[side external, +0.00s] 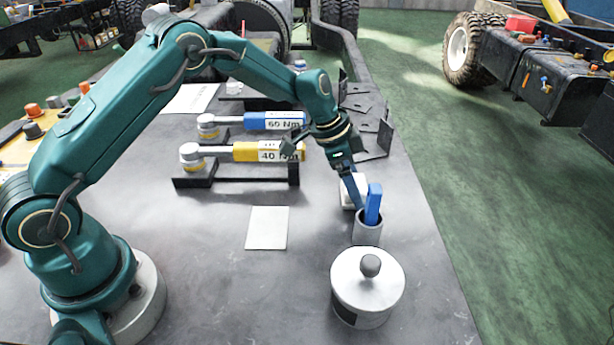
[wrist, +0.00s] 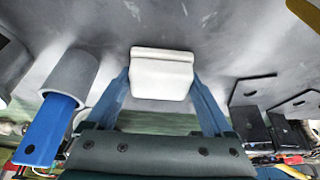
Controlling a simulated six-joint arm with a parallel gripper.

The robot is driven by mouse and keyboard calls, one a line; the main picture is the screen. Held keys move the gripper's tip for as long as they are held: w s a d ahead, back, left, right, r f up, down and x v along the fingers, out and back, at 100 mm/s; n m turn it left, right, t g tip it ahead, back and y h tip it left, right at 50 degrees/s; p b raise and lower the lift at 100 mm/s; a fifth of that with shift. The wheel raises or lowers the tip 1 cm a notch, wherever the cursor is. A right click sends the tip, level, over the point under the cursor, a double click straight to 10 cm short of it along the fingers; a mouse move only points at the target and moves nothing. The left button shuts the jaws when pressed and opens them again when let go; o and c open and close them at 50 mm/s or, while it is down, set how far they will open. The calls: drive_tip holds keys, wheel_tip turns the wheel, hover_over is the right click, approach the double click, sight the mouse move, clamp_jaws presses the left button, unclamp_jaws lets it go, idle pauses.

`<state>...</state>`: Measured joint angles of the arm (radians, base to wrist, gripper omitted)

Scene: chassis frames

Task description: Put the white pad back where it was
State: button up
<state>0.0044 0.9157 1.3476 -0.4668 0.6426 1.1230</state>
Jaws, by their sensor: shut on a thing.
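The white pad (wrist: 163,72) is between the two blue fingers of my gripper (wrist: 162,88) in the wrist view, and they are shut on it. In the side external view my gripper (side external: 354,192) points down on the right part of the grey table, and the pad (side external: 345,194) shows partly behind a finger. I cannot tell whether the pad touches the table. A flat white square (side external: 267,228) lies on the table, left of my gripper and nearer the camera.
A grey cup (side external: 367,232) with a blue item (side external: 373,204) standing in it is close by my gripper. A round lidded tin (side external: 367,285) stands in front. Torque wrenches, blue (side external: 272,121) and yellow (side external: 262,152), rest on black stands. Black brackets (side external: 372,125) lie behind.

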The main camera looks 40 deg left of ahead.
drive_tip(key=shift+f, duration=0.2)
drive_tip(key=o, duration=1.2)
drive_tip(key=shift+r, duration=0.15)
drive_tip(key=v, duration=1.2)
drive_tip(key=s+r+n+t+y, duration=0.1)
drive_tip(key=s+r+n, duration=0.15)
drive_tip(key=s, duration=0.35)
drive_tip(key=s+r+n+y, duration=0.1)
drive_tip(key=s+r+n, duration=0.1)
drive_tip(key=s+r, duration=0.3)
drive_tip(key=s+f+n, duration=0.1)
drive_tip(key=s, duration=0.3)
drive_tip(key=s+a+f+n+t, duration=0.1)
drive_tip(key=s+n, duration=0.1)
drive_tip(key=s, duration=0.2)
drive_tip(key=s+a+f+n+y, duration=0.1)
drive_tip(key=s, duration=0.3)
drive_tip(key=shift+s+a+f+n, duration=0.15)
drive_tip(key=shift+s+f+n, duration=0.1)
drive_tip(key=shift+s, duration=0.15)
